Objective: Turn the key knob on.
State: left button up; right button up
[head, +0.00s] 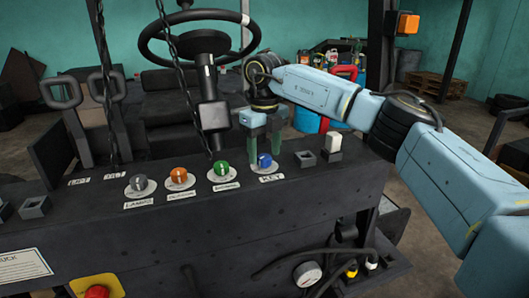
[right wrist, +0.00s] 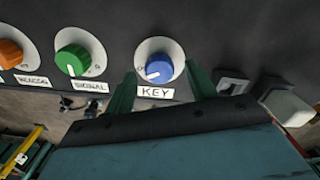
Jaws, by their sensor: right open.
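The key knob (head: 264,160) is blue on a round white plate, above a label reading KEY (head: 271,178). It also shows in the right wrist view (right wrist: 159,68), where a white pointer mark lies toward its lower left. My right gripper (head: 264,152) has green fingers and comes down over the knob. In the right wrist view its open fingers (right wrist: 160,88) stand left and right of the knob, with visible gaps in that picture. I cannot tell how far the fingertips are from the panel. My left gripper is out of view.
Green (head: 221,168), orange (head: 179,176) and grey (head: 138,183) knobs sit left of the key knob on the dark panel (head: 200,235). A white-topped switch (head: 333,143) stands to its right. The steering wheel (head: 199,38), its column and hanging chains rise behind.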

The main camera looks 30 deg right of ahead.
aim_at(265, 156)
notch_tip(265, 156, up, 12)
jog(key=b, duration=0.1)
jog(key=shift+r, duration=0.25)
dwell(0.5)
